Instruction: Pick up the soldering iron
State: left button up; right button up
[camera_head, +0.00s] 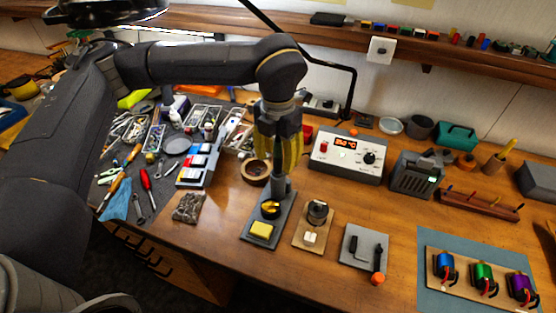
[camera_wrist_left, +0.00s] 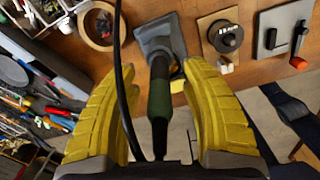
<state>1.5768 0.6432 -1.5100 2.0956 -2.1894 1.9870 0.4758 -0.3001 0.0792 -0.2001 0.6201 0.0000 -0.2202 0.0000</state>
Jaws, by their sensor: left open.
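The soldering iron (camera_wrist_left: 160,98) shows in the left wrist view as a green and dark handle. Its front end is at the dark grey stand (camera_wrist_left: 163,32), and a yellow sponge lies on that stand (camera_head: 261,229). My left gripper (camera_head: 279,166) hangs over the stand, pointing down. Its yellow fingers are open, one on each side of the iron's handle with gaps, in the left wrist view (camera_wrist_left: 155,72). In the head view the fingers hide most of the iron. My right gripper is not in view.
A dark cable (camera_wrist_left: 121,85) runs beside the left finger. A tape roll (camera_head: 254,172) lies left of the stand, and a solder station (camera_head: 348,155) stands behind to the right. A wooden plate with a spool (camera_head: 312,238) is close on the right. Bare wood lies in front.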

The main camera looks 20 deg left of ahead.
pick_arm(q)
grip_shut()
dwell(0.3)
jog(key=shift+r, duration=0.1)
notch_tip(320, 180, up, 20)
dwell(1.1)
